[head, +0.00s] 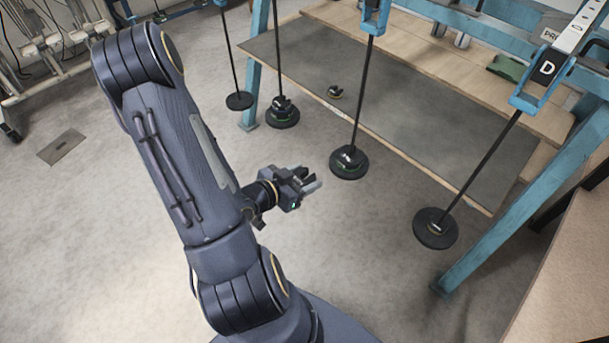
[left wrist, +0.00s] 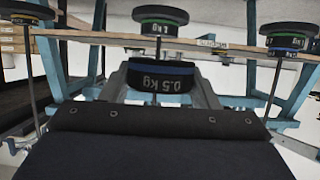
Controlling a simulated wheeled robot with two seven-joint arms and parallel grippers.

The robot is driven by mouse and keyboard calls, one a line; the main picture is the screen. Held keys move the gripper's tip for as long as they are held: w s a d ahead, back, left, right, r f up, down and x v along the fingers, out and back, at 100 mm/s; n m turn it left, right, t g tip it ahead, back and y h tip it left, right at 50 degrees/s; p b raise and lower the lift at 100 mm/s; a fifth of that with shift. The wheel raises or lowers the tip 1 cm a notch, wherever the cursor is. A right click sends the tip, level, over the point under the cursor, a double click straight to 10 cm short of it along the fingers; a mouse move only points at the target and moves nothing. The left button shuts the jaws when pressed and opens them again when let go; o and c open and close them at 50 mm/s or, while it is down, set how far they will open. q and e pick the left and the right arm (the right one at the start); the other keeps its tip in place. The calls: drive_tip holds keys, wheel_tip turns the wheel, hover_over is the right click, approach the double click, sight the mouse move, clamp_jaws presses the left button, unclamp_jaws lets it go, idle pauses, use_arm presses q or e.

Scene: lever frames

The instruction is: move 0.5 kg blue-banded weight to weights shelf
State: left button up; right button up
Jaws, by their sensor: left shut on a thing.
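The 0.5 kg weight (left wrist: 157,84) is a dark disc with a blue band. In the left wrist view it sits between the two grey fingers, its label upside down. My left gripper (head: 311,181) is shut on it, in front of the hanging weights and above the floor. In the head view the held weight is mostly hidden by the fingers. A wooden shelf with a grey top (head: 430,123) runs inside the blue frame. I cannot tell whether it is the weights shelf. My right gripper is not in view.
Several weights hang on thin rods: a green-banded one (head: 348,163) close to my gripper, another (head: 282,113) behind, and a plain disc (head: 435,229) at right. A small dark weight (head: 335,92) lies on the shelf. A blue post (head: 500,222) stands at right.

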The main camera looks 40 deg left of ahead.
use_arm(q)
drive_tip(key=shift+s+a, duration=0.2)
drive_tip(key=shift+s, duration=2.75)
